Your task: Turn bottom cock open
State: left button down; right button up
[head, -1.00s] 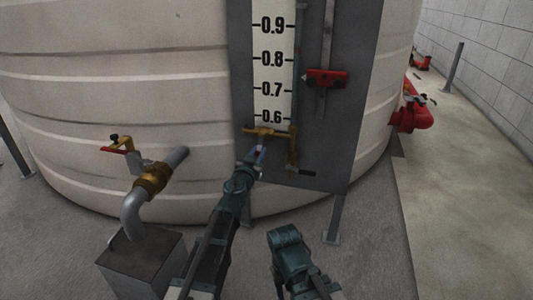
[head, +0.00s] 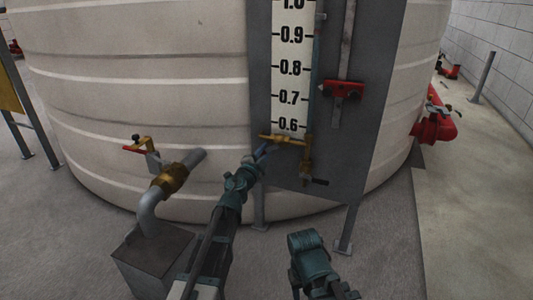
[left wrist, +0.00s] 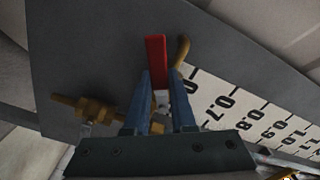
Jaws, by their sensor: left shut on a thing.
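The bottom cock (head: 285,139) is a brass fitting at the lower end of the level gauge, below the 0.6 mark. Its red lever (left wrist: 155,52) stands out in the left wrist view, between the blue fingers. My left gripper (left wrist: 159,82) is shut on this lever. In the head view the left gripper (head: 265,151) is just below and left of the brass fitting, and the lever is mostly hidden there. Brass parts (left wrist: 88,109) also show left of the fingers in the wrist view. My right arm is low in the head view; its fingertips are not visible.
A grey panel with a numbered scale (head: 292,70) and a red pointer (head: 342,91) stands before the large tank (head: 150,70). A second valve with a red handle (head: 136,148) sits on a pipe at left. Red pipework (head: 436,127) is at right. Open floor lies at far right.

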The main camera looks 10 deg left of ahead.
pick_arm(q)
jog(key=m, duration=0.1)
jog(key=r+m+p, duration=0.1)
jog(key=m, duration=0.1)
jog(key=shift+a+r, duration=0.15)
jog(key=shift+a, duration=0.05)
jog(key=shift+r+m+p, duration=0.35)
jog(key=shift+m, duration=0.95)
jog(key=c, duration=0.7)
grip_release()
jog(key=shift+c, duration=0.2)
jog(key=shift+a, duration=0.1)
jog(key=v, duration=1.3)
jog(key=shift+s, duration=0.3)
jog(key=shift+a, duration=0.1)
